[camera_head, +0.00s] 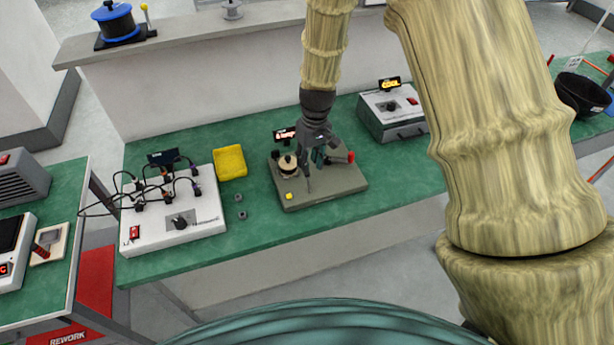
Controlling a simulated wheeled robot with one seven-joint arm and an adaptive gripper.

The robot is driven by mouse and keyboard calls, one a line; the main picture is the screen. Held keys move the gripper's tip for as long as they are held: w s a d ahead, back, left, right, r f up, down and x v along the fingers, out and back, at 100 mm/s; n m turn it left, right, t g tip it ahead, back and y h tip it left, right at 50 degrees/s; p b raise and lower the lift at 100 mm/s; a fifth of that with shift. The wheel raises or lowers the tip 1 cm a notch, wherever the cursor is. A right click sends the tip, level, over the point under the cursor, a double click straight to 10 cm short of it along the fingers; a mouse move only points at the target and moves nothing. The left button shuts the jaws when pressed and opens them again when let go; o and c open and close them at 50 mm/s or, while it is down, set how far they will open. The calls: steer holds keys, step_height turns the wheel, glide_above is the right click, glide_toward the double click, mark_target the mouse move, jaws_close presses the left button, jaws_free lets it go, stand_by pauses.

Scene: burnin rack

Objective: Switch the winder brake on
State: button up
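The unit that looks like the winder has a flat grey-olive base (340,187) on the green bench, mid-picture. It carries a cream and dark spool (288,164) at left, a small yellow button (289,196) at the front left corner, and a red knob (351,157) at right. My gripper (313,165) points down over the middle of the base, between spool and red knob. Its fingers overlap dark parts of the unit, so their opening and any contact are unclear. No brake label is readable.
A white box (172,235) with cables, a knob and a red switch stands left. A yellow tray (230,162) and small grey nuts (240,206) lie between. A grey box (395,112) with a "COOL" display stands behind right. Open bench (400,175) lies right of the unit.

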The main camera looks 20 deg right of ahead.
mark_target(308, 179)
step_height(308, 179, down, 3)
steer(key=shift+w+f+p, duration=0.15)
steer(key=shift+p, duration=0.3)
steer(key=shift+a+f+p, duration=0.2)
steer(key=shift+f+p, duration=0.1)
steer(key=shift+f, duration=0.4)
steer(key=shift+a+f+p, duration=0.1)
steer(key=shift+f+p, duration=0.45)
steer(key=shift+f, duration=1.3)
jaws_close()
